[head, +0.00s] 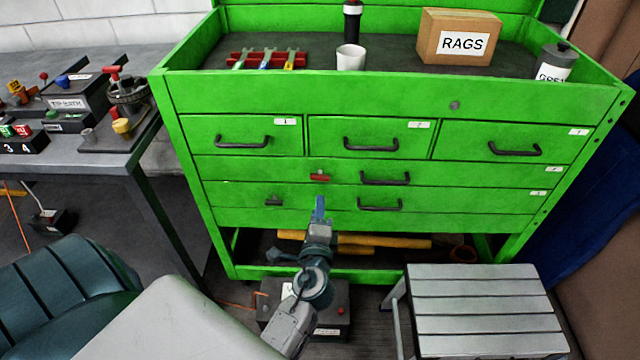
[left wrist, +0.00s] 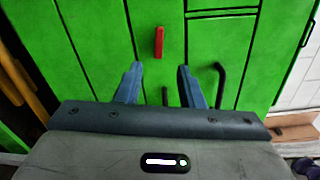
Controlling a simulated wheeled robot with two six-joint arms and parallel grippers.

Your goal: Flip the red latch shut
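The red latch (head: 319,177) is a small bar on the green tool cabinet (head: 480,95), left of a dark drawer handle, and lies level in the head view. My left gripper (head: 319,204) is just below it in that view, its blue fingers pointing at the cabinet front. In the left wrist view, the latch (left wrist: 159,41) shows beyond the fingertips, in line with the gap between them. The left gripper (left wrist: 160,70) is open there, with nothing between its fingers. I cannot tell the exact distance to the cabinet. My right gripper is in neither view.
Dark drawer handles (head: 385,178) stick out right of the latch, with another handle (head: 380,204) lower. A small dark fitting (head: 273,200) sits lower left. A grey step stool (head: 485,300) stands at the lower right. A workbench (head: 140,150) stands at left.

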